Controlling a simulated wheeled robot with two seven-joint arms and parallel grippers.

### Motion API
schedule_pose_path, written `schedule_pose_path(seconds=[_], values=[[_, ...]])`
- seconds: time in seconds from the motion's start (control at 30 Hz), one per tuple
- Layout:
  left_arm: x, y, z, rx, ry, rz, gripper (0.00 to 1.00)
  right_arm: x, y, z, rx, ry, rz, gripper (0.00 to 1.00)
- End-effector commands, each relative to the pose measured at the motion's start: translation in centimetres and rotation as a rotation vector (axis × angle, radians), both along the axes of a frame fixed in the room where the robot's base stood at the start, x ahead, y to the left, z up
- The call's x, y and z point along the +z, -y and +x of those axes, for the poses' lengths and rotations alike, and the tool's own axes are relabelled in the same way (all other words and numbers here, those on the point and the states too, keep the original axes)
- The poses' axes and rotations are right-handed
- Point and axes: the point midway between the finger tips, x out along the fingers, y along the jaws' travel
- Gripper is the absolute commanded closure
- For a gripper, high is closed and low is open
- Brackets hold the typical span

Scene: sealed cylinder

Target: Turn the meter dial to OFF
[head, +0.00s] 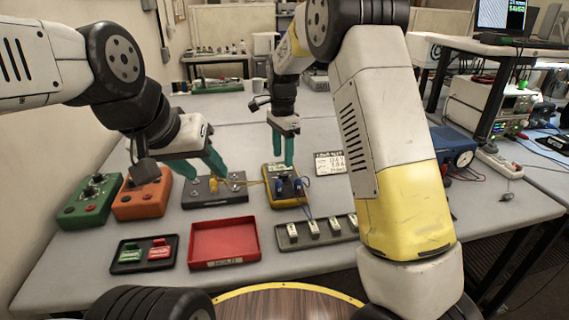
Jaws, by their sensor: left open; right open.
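The yellow meter (271,201) lies on the grey table, right of the middle of the row of boxes. Blue parts sit on it and wires run from it, and its dial and setting cannot be made out. My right gripper (283,163) points down just above the far part of the meter, with its teal fingers apart and nothing between them. Whether a fingertip touches the meter is unclear. My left gripper (203,176) is open and empty, over the far edge of a grey box (202,197) with a yellow plug.
A green box (89,208) and an orange box (142,204) stand at left. In front are a black tray (127,266) with red and green pieces, an empty red tray (224,243) and a grey strip (290,243). A printed card (329,163) lies right of the meter.

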Motion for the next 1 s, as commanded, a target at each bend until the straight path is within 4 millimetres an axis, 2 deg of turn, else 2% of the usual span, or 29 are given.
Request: schedule_pose_path(seconds=[0.1, 0.33, 0.5, 0.73, 0.77, 1.0], values=[[0.0, 0.0, 0.0, 0.0, 0.0, 0.0, 0.55, -2.2, 0.1, -0.1, 0.0, -0.005, -0.002, 0.5], [0.0, 0.0, 0.0, 0.0, 0.0, 0.0, 0.55, -5.4, 0.1, -0.1, 0.001, -0.003, 0.001, 0.5], [0.0, 0.0, 0.0, 0.0, 0.0, 0.0, 0.55, -6.3, 0.0, -0.1, 0.002, 0.0, 0.001, 0.5], [0.0, 0.0, 0.0, 0.0, 0.0, 0.0, 0.55, -6.4, 0.0, -0.1, 0.002, 0.0, 0.001, 0.5], [0.0, 0.0, 0.0, 0.0, 0.0, 0.0, 0.55, -6.4, 0.0, -0.1, 0.002, 0.0, 0.001, 0.54], [0.0, 0.0, 0.0, 0.0, 0.0, 0.0, 0.55, -6.3, 0.1, -0.1, 0.002, 0.0, 0.001, 1.0]])
